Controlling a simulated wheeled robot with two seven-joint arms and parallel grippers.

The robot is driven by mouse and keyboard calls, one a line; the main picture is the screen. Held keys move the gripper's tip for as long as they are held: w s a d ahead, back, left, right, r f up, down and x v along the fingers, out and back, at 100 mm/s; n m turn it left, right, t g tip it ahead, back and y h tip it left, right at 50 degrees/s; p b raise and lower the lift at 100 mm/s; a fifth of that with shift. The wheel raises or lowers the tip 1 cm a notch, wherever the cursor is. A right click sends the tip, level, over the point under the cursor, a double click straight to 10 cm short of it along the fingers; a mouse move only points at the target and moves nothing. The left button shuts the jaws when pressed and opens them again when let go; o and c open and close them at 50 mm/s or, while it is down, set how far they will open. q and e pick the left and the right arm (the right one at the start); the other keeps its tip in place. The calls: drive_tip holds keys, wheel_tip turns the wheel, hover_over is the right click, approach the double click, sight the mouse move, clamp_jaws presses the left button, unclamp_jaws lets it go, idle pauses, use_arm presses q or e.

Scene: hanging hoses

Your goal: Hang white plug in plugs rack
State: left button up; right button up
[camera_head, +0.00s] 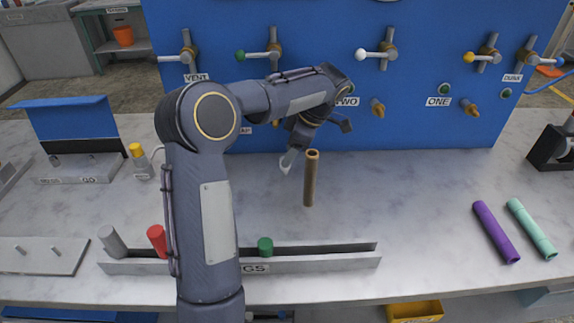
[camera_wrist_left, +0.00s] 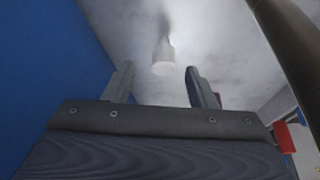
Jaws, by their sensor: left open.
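The white plug (camera_wrist_left: 163,60) shows in the left wrist view as a short pale cylinder, ahead of and between my left fingertips. I see a gap between it and both fingers. In the head view I cannot make it out surely; my left gripper (camera_head: 291,160) and forearm cover that area. My left gripper (camera_wrist_left: 159,70) is open, low over the counter in front of the blue panel. The plugs rack (camera_head: 330,262) is a long grey trough at the counter's front, its label partly hidden by my arm. It holds a grey plug (camera_head: 112,242), a red plug (camera_head: 157,240) and a green plug (camera_head: 265,246).
A brown tube (camera_head: 311,180) stands upright just right of my left gripper. The blue panel (camera_head: 420,125) with valves rises behind. Purple (camera_head: 496,232) and mint (camera_head: 531,229) tubes lie at right. The counter between the brown and purple tubes is clear.

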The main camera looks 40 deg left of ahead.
use_arm(q)
drive_tip(key=x, duration=0.5)
drive_tip(key=shift+s+a+f, duration=0.1)
drive_tip(key=shift+s+f, duration=0.15)
drive_tip(key=shift+f, duration=0.05)
clamp_jaws()
drive_tip(key=shift+r, duration=0.1)
